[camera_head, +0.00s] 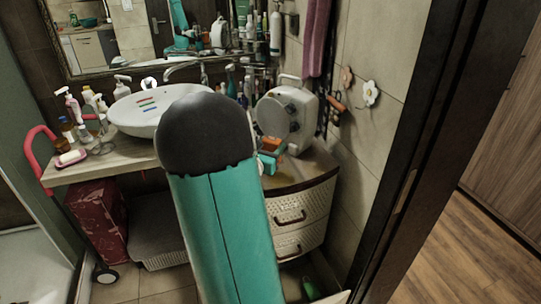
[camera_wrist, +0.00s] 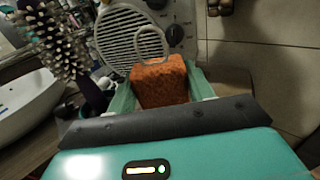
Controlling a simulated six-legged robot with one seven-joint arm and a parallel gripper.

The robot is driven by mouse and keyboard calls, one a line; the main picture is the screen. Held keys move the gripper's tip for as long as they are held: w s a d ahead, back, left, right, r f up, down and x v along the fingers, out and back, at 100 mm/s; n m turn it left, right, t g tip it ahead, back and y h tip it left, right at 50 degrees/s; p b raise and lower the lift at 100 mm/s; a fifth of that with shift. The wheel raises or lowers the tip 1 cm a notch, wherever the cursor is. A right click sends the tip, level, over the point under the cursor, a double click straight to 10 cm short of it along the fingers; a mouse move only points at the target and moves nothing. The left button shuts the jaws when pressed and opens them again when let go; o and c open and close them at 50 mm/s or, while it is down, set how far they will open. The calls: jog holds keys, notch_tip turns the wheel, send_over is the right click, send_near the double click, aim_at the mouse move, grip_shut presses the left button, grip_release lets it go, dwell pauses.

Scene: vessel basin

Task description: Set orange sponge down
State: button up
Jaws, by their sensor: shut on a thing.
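The orange sponge (camera_wrist: 160,84) sits between the two teal fingers of my gripper (camera_wrist: 161,78) in the wrist view. My gripper is shut on it, with one finger on each side. In the head view the sponge (camera_head: 270,143) shows as a small orange patch beside the teal fingers (camera_head: 268,160), over the right part of the counter (camera_head: 312,168) and in front of a white appliance. My arm hides part of this area. I cannot tell whether the sponge touches the counter.
The white appliance (camera_head: 288,114), with a round grille and knobs, stands close behind the sponge. A dark bristled brush (camera_wrist: 55,45) is left of the gripper in the wrist view. The white basin (camera_head: 140,112) is further left. Some bare counter shows right of the gripper.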

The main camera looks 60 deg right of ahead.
jog(key=shift+d+f, duration=0.25)
jog(key=shift+f, duration=1.55)
jog(key=shift+f, duration=0.15)
jog(key=o, duration=1)
jog(key=shift+c, duration=0.2)
jog(key=shift+w+a, duration=0.1)
jog(key=shift+a, duration=0.15)
jog(key=a, duration=1.1)
jog(key=shift+a, duration=0.25)
